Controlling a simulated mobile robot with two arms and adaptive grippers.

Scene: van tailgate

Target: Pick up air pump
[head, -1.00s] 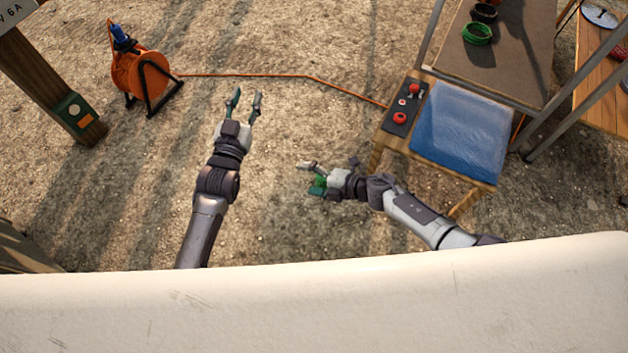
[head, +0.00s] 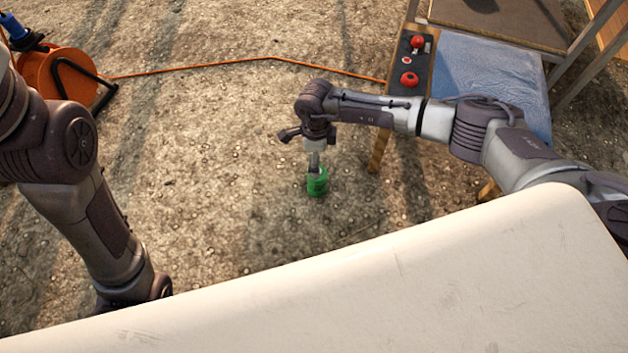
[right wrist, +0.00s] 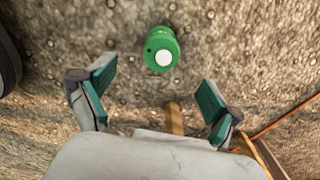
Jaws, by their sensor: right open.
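A small green cylinder (head: 317,183), apparently the air pump, is on the ground below my right arm. In the right wrist view the green cylinder (right wrist: 161,50) shows a white round spot on its near end. My right gripper (head: 314,162) points down at it in the head view, partly overlapping it. In the right wrist view my right gripper (right wrist: 157,80) has its two teal-padded fingers wide apart with nothing between them. The cylinder lies just beyond the fingertips, clear of both. My left arm fills the left of the head view, its gripper outside the frame.
An orange cable (head: 220,64) runs from a reel (head: 60,72) to the stand. A white surface edge (head: 330,290) crosses the front.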

